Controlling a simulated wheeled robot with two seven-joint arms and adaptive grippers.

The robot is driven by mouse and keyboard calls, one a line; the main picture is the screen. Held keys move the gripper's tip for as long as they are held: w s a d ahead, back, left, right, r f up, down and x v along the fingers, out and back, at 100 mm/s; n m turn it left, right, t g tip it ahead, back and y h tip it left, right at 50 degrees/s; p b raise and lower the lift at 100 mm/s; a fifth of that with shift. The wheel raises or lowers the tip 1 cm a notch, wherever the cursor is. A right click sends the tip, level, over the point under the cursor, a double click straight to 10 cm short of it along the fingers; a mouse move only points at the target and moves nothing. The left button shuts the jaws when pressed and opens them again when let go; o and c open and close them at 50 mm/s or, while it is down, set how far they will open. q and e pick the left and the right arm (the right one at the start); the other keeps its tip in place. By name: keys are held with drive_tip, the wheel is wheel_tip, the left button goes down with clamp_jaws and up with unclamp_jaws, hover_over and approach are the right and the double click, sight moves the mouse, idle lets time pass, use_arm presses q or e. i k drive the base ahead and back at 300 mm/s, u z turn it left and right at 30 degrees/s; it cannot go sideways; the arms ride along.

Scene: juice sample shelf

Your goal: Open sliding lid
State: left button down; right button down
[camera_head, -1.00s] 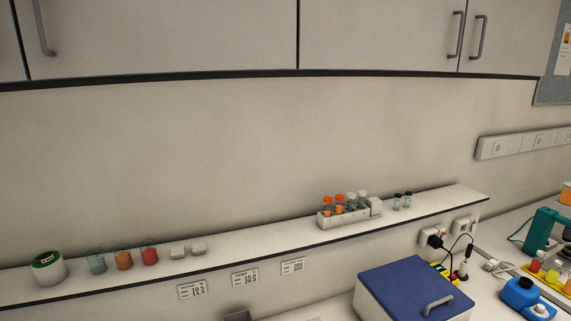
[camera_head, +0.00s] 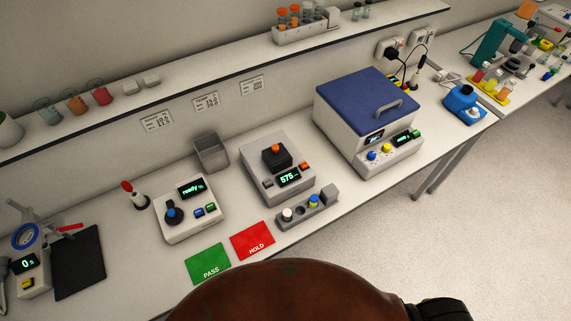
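A white box-shaped machine (camera_head: 343,128) stands on the bench at the right of centre. A flat blue lid (camera_head: 368,100) with a grey bar handle (camera_head: 388,110) covers its top; no opening shows. Its front panel has a small display (camera_head: 404,138), a blue knob, a yellow button and a green button. I cannot tell from this view how the lid slides. Neither of my grippers is in view.
A shelf (camera_head: 215,75) runs behind the bench, holding a tube rack (camera_head: 300,34) and several small beakers.

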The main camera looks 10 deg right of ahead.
sight(277, 153)
drive_tip(key=z, duration=1.3)
drive_tip(key=k, duration=1.05)
drive_tip(key=u, duration=1.3)
drive_tip(key=i, duration=0.5)
drive_tip(key=u, duration=0.05)
